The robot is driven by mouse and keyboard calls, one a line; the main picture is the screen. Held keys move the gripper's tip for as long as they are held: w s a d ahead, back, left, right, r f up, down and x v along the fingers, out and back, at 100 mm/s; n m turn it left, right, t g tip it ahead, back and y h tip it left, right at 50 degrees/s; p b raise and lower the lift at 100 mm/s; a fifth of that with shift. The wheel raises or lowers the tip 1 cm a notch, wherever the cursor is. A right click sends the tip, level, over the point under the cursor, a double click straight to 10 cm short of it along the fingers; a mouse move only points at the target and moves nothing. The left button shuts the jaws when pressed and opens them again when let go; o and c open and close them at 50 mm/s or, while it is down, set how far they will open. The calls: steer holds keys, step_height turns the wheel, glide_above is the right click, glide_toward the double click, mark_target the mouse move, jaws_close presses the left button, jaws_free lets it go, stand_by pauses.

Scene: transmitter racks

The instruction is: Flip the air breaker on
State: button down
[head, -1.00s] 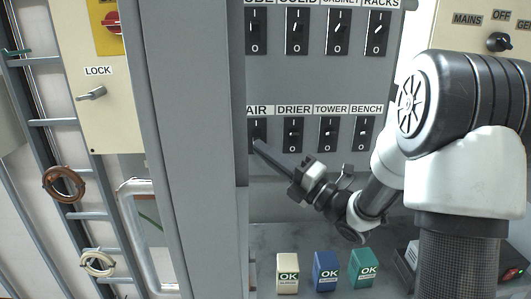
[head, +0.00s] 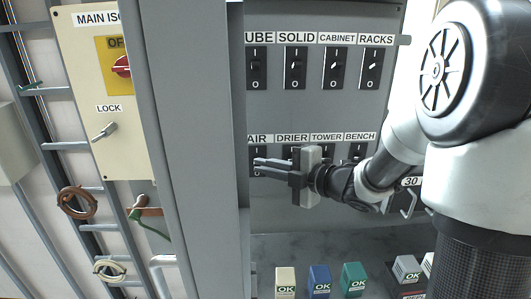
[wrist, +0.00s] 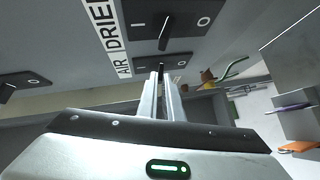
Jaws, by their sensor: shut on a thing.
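The air breaker (head: 256,152) is a black switch under the AIR label (head: 257,139), at the left end of the lower row on the grey panel. The fingers of my gripper (head: 257,167) reach it from the right and hide most of it. In the wrist view the air breaker (wrist: 178,58) lies at the fingertips, and my gripper (wrist: 160,72) is shut with its narrow fingers on either side of the small dark lever. Whether the lever is up or down cannot be told.
The drier breaker (head: 293,152) is close to the right, partly behind my gripper. A grey post (head: 190,150) stands just left of the air breaker. Cream, blue and teal OK blocks (head: 320,280) stand on the shelf below.

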steer(key=p, duration=0.2)
steer(key=r+m+g+p, duration=0.1)
steer(key=p, duration=0.1)
steer(key=shift+w+r+g+h, duration=0.1)
steer(key=shift+w+g+h, duration=0.1)
steer(key=shift+g+h, duration=0.1)
steer(key=shift+p, duration=0.45)
steer(key=c, duration=1.9)
jaws_free()
steer(key=v, duration=1.7)
steer(key=shift+r, duration=0.2)
